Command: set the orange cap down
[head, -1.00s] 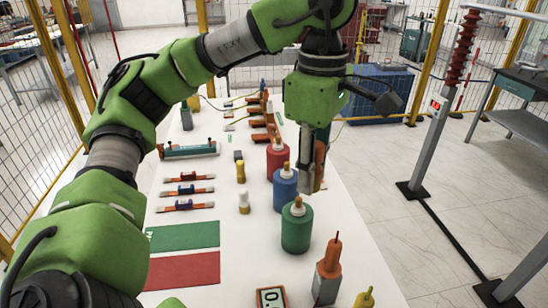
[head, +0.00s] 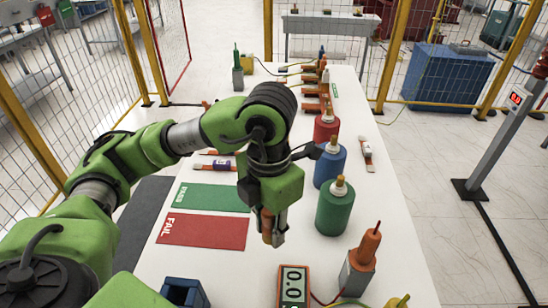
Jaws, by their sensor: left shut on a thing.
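My left gripper (head: 273,238) points down over the white table, between the red FAIL mat and the green cylinder. It is shut on the orange cap (head: 266,224), which shows as an orange-brown piece between the fingers. The fingers hide part of the cap. I cannot tell whether its lower end touches the table. My right gripper is not in view.
The green cylinder (head: 335,208), blue cylinder (head: 330,167) and red cylinder (head: 327,125) stand in a row to the right. The red FAIL mat (head: 203,232) and green PASS mat (head: 212,197) lie left. A meter (head: 294,287) and an orange-topped probe (head: 368,248) are in front.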

